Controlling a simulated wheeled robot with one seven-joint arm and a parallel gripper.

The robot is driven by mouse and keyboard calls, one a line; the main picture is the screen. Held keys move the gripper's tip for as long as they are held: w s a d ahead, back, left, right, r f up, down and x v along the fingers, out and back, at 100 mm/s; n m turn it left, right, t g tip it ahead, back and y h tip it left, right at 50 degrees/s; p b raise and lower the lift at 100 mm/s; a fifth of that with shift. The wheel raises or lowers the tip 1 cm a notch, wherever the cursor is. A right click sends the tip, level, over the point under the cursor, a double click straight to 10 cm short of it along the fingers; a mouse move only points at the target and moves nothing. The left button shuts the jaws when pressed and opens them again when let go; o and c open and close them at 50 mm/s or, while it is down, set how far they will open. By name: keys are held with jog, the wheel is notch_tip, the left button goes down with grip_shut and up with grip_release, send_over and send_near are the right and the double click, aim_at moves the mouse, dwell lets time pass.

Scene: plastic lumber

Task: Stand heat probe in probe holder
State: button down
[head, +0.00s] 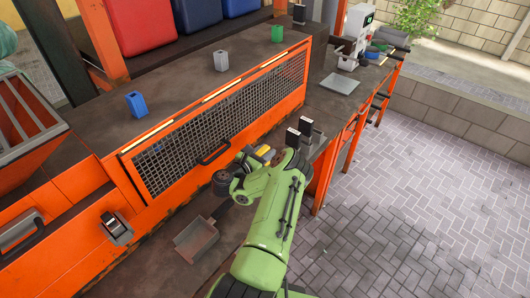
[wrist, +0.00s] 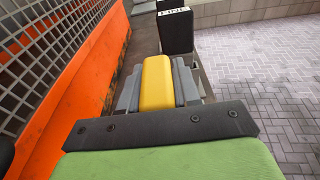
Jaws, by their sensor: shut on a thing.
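My gripper (wrist: 158,88) is shut on a yellow block-shaped piece, which I take to be the heat probe's handle (wrist: 158,80); grey fingers sit on both sides of it. The rest of the probe is hidden below. In the head view the yellow handle (head: 264,151) shows just beyond my green arm, over the front ledge by the orange mesh guard. An upright black block with a pale marked top (wrist: 176,32) stands just beyond the gripper, apart from the handle; it also shows in the head view (head: 292,138). I cannot tell whether it is the probe holder.
The orange mesh guard (head: 225,105) rises close left of the gripper. A grey scoop-like tray (head: 197,239) lies on the near ledge. A bench with a machine (head: 358,22) is at the back right. Paving is open at right.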

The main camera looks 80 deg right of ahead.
jog(key=shift+f+b, duration=0.35)
jog(key=shift+f, duration=0.2)
jog(key=c, duration=0.7)
grip_release()
jog(key=shift+c, duration=0.2)
